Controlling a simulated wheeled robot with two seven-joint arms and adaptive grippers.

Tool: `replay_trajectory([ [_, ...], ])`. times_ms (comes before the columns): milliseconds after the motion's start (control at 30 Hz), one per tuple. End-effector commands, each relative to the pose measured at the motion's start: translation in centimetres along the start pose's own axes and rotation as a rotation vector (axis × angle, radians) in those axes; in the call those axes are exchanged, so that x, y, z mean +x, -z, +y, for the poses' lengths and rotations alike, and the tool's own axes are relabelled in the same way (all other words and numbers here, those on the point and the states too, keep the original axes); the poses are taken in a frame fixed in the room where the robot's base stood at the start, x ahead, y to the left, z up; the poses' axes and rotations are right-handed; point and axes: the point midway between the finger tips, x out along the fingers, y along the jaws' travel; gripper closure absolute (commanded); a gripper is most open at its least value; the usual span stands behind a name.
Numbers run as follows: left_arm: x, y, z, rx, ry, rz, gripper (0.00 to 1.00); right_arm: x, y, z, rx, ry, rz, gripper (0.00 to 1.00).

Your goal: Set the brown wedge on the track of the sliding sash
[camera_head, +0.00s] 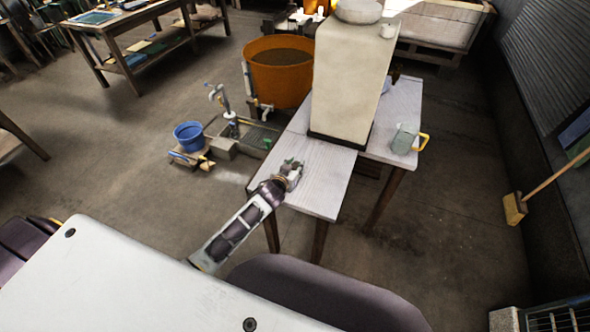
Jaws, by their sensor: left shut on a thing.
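My left gripper (292,170) is above the pale wooden table (318,190), in front of the tall cream block. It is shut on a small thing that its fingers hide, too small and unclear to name. I cannot make out a brown wedge anywhere. I cannot make out a sliding sash or its track either. My right gripper is not in view.
The tall cream block (348,85) stands on the table. A grey-green jug (404,139) with a yellow handle is at its right. An orange tub (278,72), a blue bucket (188,135) and a broom (515,208) stand around.

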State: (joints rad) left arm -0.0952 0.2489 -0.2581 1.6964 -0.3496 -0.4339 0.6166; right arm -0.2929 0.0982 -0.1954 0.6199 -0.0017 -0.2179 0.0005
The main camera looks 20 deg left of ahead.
Motion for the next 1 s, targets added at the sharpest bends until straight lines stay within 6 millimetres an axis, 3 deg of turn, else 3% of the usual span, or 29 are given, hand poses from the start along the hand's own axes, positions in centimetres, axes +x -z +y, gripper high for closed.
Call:
replay_trajectory([
  [133, 0.5, -1.2, 0.0, -0.001, 0.000, 0.000, 0.87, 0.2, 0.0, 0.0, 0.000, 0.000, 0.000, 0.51],
  [633, 0.7, -1.7, 0.0, -0.001, -0.001, 0.001, 0.87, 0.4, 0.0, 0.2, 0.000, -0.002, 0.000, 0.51],
  [667, 0.7, -1.7, 0.0, 0.000, -0.001, 0.001, 0.68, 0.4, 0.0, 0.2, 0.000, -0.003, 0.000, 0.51],
  [800, 0.7, -1.7, 0.0, 0.000, -0.001, 0.001, 0.50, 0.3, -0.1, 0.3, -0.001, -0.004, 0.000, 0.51],
  [1000, 0.7, -1.7, 0.0, 0.000, -0.001, 0.001, 0.47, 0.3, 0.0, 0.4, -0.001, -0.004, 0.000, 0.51],
])
